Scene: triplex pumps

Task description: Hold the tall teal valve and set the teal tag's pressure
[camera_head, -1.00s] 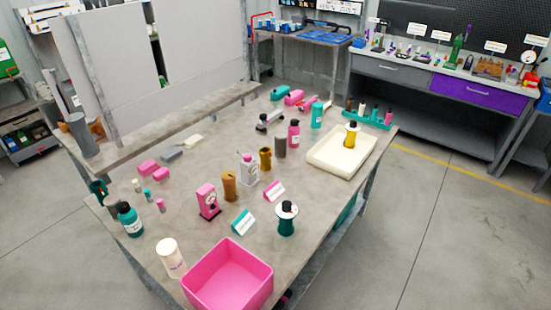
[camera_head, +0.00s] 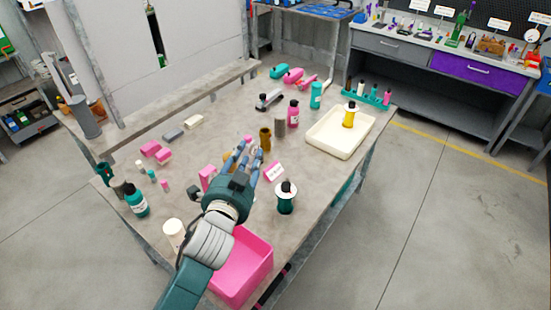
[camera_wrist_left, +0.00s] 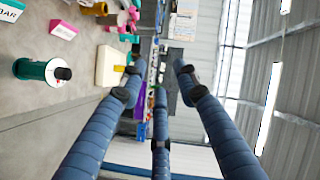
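The tall teal valve (camera_head: 286,199), with a pale top and black knob, stands upright on the table, right of my left gripper (camera_head: 257,158). In the left wrist view the valve (camera_wrist_left: 34,69) lies at the left, outside the fingers. My left gripper is open, its three fingers spread and empty in the wrist view (camera_wrist_left: 158,90). In the head view it reaches over the table middle, apart from the valve. The teal tag (camera_wrist_left: 9,11) is cut off at the wrist view's upper left corner; my arm hides it in the head view. My right gripper is not in view.
A pink bin (camera_head: 247,269) stands at the near edge, partly under my arm. A pink tag (camera_head: 273,171) stands behind the valve. A cream tray (camera_head: 325,143) holds a yellow valve (camera_head: 349,116). Bottles and a pink gauge block (camera_head: 207,178) stand nearby. Table right of the teal valve is clear.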

